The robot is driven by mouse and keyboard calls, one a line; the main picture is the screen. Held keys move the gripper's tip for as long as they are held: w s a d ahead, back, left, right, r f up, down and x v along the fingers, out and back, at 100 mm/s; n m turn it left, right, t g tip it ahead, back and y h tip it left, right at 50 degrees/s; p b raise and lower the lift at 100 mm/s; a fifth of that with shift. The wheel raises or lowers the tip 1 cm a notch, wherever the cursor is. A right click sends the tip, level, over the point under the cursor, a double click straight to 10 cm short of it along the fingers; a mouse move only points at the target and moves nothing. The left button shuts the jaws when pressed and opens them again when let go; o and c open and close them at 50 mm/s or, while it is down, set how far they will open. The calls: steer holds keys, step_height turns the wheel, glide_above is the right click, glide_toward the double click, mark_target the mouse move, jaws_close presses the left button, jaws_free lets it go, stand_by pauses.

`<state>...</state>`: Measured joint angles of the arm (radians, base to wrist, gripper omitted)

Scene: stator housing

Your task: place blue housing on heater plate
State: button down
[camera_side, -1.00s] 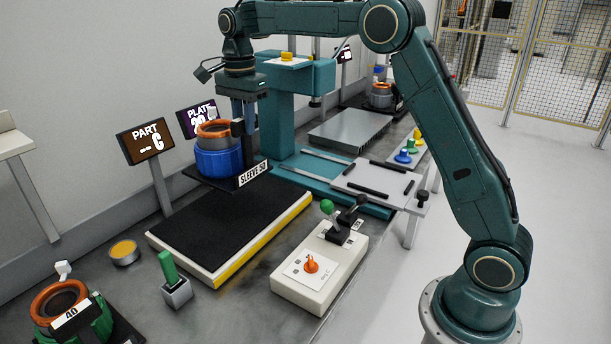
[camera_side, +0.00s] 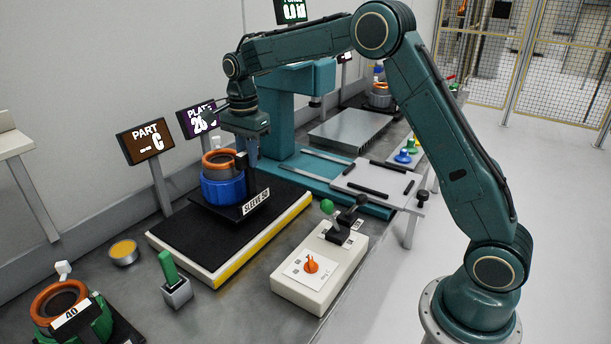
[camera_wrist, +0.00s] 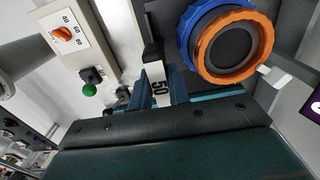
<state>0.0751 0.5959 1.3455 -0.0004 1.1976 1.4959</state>
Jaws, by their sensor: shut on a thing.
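The blue housing (camera_side: 222,190) has an orange winding ring (camera_side: 207,163) on top. It stands upright on a black carrier (camera_side: 226,213) labelled SLEEVE 50. The heater plate (camera_side: 185,235) is a black-topped slab with a yellow front edge. The carrier is over the plate's far part; I cannot tell if it touches the surface. My gripper (camera_side: 249,158) is shut on the carrier's upright handle, beside the housing. In the wrist view the blue housing (camera_wrist: 186,38) is at upper right, beside the handle (camera_wrist: 152,52) between my fingers (camera_wrist: 158,98).
A control box (camera_side: 318,268) with an orange knob and green-topped lever stands right of the plate. A green-handled block (camera_side: 175,284), a yellow-topped tin (camera_side: 124,251) and a green housing (camera_side: 95,325) labelled 40 are at the front left. A teal press (camera_side: 285,110) stands behind.

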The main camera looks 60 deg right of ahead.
steer(key=shift+w+f, duration=0.1)
steer(key=shift+f, duration=1.5)
steer(key=c, duration=1.3)
jaws_free()
steer(key=shift+f, duration=0.1)
step_height(320, 180, up, 11)
steer(key=shift+r, duration=0.65)
